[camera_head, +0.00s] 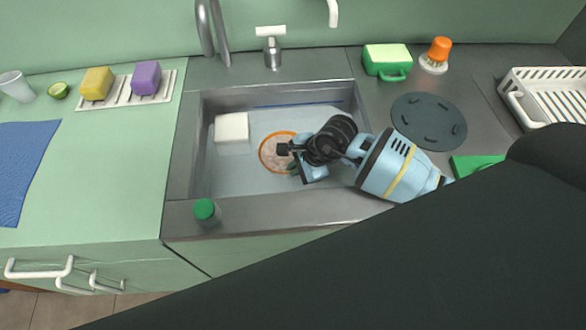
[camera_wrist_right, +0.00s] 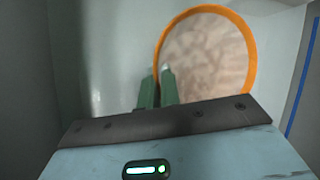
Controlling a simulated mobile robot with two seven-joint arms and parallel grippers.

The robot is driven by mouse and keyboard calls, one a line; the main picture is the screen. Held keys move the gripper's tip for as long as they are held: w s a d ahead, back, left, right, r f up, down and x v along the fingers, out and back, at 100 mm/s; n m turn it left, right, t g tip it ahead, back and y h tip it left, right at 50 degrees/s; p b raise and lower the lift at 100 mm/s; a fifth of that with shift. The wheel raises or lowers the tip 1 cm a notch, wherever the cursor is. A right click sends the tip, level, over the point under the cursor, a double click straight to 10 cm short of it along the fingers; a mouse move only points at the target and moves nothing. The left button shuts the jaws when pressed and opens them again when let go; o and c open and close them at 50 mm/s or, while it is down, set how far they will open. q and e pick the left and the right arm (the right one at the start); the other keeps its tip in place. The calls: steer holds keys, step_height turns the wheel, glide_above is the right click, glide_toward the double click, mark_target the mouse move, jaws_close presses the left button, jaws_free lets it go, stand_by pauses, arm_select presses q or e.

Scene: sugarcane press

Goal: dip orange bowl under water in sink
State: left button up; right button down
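The orange bowl (camera_head: 263,150) is in the grey metal sink (camera_head: 200,172), left of my right gripper (camera_head: 290,160). The right wrist view shows its orange rim (camera_wrist_right: 252,58) and a mottled pinkish-brown inside. There, the green fingers of my right gripper (camera_wrist_right: 158,88) are close together at the near left rim and appear to pinch it. My wrist hides part of the bowl in the head view. The sink's pale interior looks like water, but I cannot tell the level against the bowl. My left gripper is not in view.
A white block (camera_head: 231,127) is in the sink's left part. A green-capped item (camera_head: 205,209) stands at the front rim. A dark round mat (camera_head: 429,121) and white dish rack (camera_head: 548,95) are on the right.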

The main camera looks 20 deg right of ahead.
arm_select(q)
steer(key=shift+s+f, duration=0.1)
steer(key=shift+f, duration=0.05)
arm_select(e)
steer(key=shift+w+d, duration=0.1)
steer(key=shift+w, duration=0.2)
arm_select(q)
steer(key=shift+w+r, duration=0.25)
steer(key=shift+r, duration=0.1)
arm_select(e)
steer(key=shift+s, duration=0.4)
stand_by(3.0)
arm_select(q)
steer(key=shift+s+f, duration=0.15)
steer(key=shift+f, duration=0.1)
arm_select(e)
steer(key=shift+w, duration=0.4)
stand_by(0.3)
